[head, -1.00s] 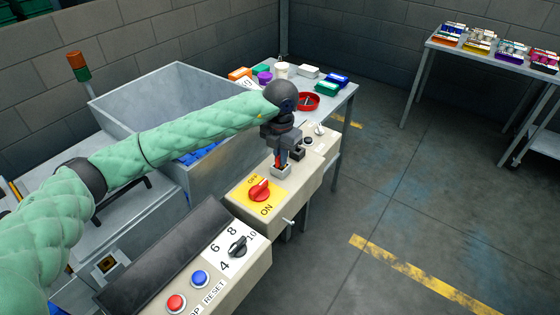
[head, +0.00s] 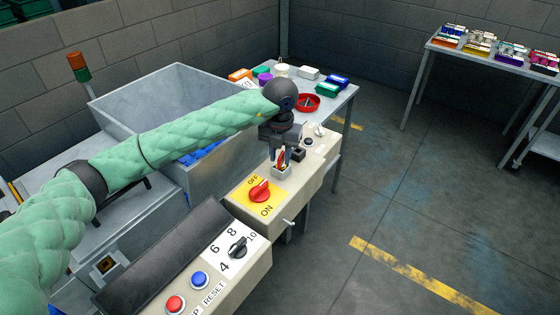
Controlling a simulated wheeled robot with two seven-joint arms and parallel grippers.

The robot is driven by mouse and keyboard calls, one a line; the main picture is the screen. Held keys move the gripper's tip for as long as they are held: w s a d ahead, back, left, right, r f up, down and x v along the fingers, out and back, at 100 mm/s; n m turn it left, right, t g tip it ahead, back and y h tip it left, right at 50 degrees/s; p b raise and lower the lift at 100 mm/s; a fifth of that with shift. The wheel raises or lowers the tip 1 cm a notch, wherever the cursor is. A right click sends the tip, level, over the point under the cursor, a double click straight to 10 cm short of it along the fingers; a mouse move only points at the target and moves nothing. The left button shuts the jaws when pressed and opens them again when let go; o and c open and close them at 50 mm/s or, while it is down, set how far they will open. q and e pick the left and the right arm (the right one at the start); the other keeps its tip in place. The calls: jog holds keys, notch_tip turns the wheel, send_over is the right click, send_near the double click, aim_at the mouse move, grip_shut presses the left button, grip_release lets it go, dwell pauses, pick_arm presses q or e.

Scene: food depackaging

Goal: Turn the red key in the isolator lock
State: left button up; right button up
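The red key (head: 281,160) stands in the isolator lock (head: 282,172), a pale square block on top of the beige control box (head: 300,180). My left gripper (head: 281,158) points down over the lock, with its dark fingers on either side of the key. It appears shut on the key, though the contact is small and partly hidden. In front of the lock, a red rotary switch (head: 260,191) sits on a yellow plate marked OFF and ON. My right gripper is not in view.
A black block (head: 298,154) stands close to the right of my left gripper. A metal bin (head: 150,100) is behind my arm. A nearer panel has a black dial (head: 238,246), a blue button (head: 199,279) and a red button (head: 176,304). The floor at right is clear.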

pick_arm(q)
jog(key=shift+s+d+f, duration=0.2)
jog(key=shift+s+f, duration=0.05)
jog(key=shift+f, duration=0.25)
jog(key=shift+r, duration=0.7)
jog(key=shift+w+d+r+p, duration=0.15)
jog(key=shift+r+p, duration=0.15)
jog(key=shift+r, duration=0.65)
jog(key=shift+a+r+p, duration=0.2)
jog(key=shift+r+p, duration=0.15)
jog(key=shift+r, duration=1.75)
